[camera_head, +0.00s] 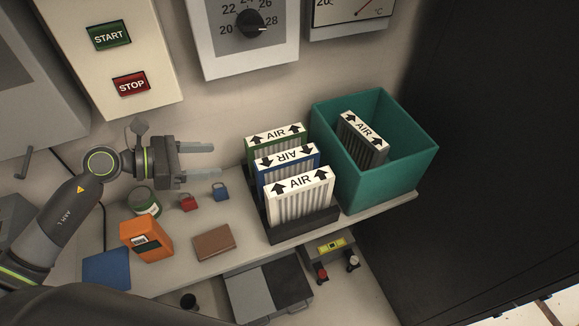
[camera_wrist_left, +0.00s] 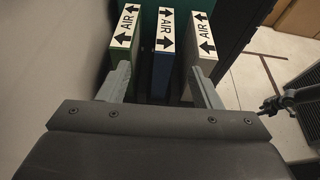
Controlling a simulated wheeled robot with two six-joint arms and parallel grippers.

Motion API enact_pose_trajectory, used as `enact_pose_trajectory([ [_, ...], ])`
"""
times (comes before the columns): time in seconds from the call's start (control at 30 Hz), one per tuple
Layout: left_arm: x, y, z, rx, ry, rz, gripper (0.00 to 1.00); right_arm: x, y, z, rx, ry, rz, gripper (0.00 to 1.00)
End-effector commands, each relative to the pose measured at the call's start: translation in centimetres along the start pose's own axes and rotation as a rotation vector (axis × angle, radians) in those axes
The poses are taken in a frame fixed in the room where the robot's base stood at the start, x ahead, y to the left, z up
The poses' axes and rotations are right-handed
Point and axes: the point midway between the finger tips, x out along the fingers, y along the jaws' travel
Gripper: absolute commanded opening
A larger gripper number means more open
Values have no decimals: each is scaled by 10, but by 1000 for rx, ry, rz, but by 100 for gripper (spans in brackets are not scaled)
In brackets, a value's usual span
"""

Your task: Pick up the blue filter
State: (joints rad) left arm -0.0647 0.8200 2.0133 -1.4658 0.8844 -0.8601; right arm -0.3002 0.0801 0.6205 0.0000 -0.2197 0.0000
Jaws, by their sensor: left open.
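The blue filter (camera_head: 287,158) stands upright in the middle of a row of three in a dark holder (camera_head: 305,232), between a green filter (camera_head: 276,136) and a white filter (camera_head: 300,187). Its top carries a white AIR label with arrows. My left gripper (camera_head: 214,160) is open and empty, to the left of the row and apart from it. In the left wrist view the blue filter (camera_wrist_left: 165,35) lies ahead, between the lines of my two fingers (camera_wrist_left: 160,75). The green and white filters appear roughly ahead of the fingertips.
A teal bin (camera_head: 385,185) with a grey filter (camera_head: 362,138) inside stands right of the row. On the shelf are an orange device (camera_head: 146,240), a brown wallet-like item (camera_head: 214,242), a red padlock (camera_head: 187,203) and a blue padlock (camera_head: 220,191). A wall is behind.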

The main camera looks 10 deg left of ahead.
Motion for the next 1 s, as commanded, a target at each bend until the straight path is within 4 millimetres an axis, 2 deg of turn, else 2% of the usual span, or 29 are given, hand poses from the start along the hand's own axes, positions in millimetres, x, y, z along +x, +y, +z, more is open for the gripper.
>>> enact_pose_trajectory([
  [0.13,4,0,-3,20,25,-9,58,-3,0,0,0,-1,0,36],
  [0.27,16,0,-2,17,21,-8,58,-8,1,1,0,-2,0,36],
  [1.0,109,-1,-3,13,20,-9,58,-41,4,-3,0,-3,0,36],
])
